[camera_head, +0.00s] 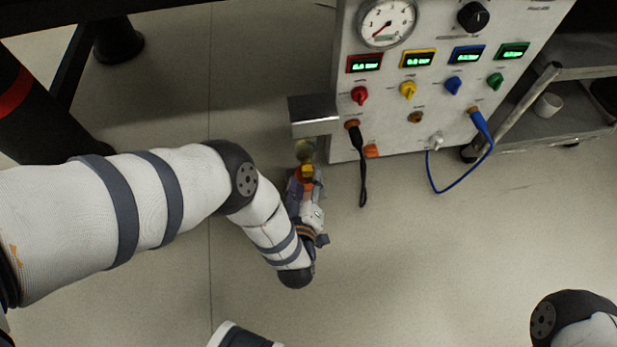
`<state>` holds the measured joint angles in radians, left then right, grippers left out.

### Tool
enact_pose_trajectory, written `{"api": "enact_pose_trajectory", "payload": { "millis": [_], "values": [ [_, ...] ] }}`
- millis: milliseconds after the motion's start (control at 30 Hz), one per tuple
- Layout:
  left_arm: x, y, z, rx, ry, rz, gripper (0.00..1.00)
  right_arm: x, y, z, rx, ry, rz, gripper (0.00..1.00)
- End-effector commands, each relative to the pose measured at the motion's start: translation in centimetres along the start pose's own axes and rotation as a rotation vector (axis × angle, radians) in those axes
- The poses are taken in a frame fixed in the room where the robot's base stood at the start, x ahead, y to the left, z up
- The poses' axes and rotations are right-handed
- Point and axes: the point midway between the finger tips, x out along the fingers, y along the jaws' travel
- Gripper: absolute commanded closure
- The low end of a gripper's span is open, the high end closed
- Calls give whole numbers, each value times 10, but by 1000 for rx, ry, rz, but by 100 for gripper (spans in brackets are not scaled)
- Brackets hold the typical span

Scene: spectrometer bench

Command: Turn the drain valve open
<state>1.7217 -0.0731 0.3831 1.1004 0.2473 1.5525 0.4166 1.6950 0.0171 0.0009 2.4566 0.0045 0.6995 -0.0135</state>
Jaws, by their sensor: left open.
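The drain valve seems to be the small brass-coloured fitting (305,152) below a grey metal box on the left side of the panel. A yellow-orange piece just below it may be its handle. My left gripper (307,172) is at this fitting, its fingers open and pointing up the picture around or beside the orange piece. Whether the fingers touch it cannot be told, as the gripper hides part of it. The handle's angle is not clear. My right gripper is out of view; only part of my right arm shows at the lower right corner.
The instrument panel (437,132) carries a round gauge (387,22), lit displays and coloured knobs. A black cable (363,180) and a blue cable (462,188) hang from it. A metal cart (565,125) with a white cup (547,105) stands right. The floor below is clear.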

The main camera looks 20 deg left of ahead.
Motion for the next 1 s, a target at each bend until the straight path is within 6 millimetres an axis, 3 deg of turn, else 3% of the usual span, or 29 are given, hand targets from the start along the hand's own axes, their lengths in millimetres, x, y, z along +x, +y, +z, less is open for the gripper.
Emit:
{"api": "enact_pose_trajectory", "payload": {
  "millis": [133, 433, 600, 633, 1000],
  "values": [
    [18, -2, 1, 2, 0, -1, 58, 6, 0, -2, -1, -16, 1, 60],
    [22, 0, 0, 2, -1, 0, 58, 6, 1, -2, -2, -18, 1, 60],
    [22, 0, 0, 2, -1, 0, 97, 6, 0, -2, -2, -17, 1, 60],
    [22, 0, 0, 2, -1, 0, 100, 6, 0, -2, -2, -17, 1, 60],
    [21, 1, 0, 47, -1, -18, 100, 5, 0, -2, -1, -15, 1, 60]
  ]
}}
